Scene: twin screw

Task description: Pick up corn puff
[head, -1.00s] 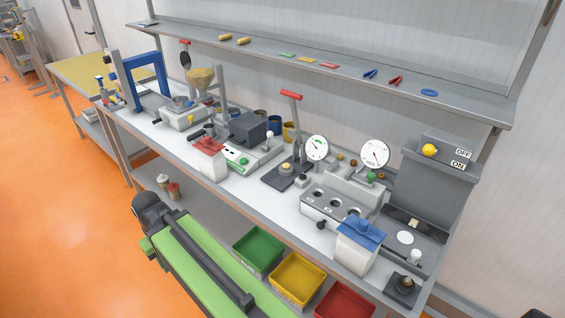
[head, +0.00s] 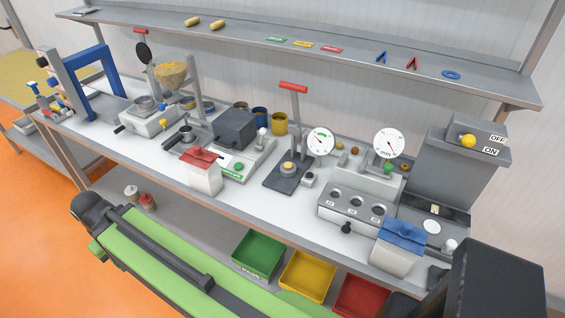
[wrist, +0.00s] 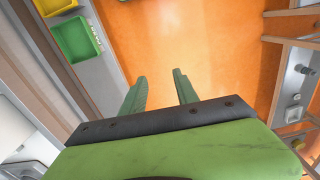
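Two small yellow, rounded pieces that look like corn puffs lie on the upper shelf in the head view, one on the left (head: 192,21) and one just right of it (head: 217,25). A small yellowish piece (head: 288,166) sits on the dark press with the red handle; I cannot tell whether it is a corn puff. My gripper (wrist: 159,75) shows two green fingers spread apart with nothing between them, above orange floor in the wrist view. It is well away from the shelf. No corn puff shows in the wrist view.
The upper shelf (head: 340,62) also holds coloured tags and small clips. The bench below is crowded with a hopper (head: 171,72), a press (head: 290,172), dial gauges and a blue-lidded container (head: 398,248). Green (head: 259,254), yellow and red bins sit underneath.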

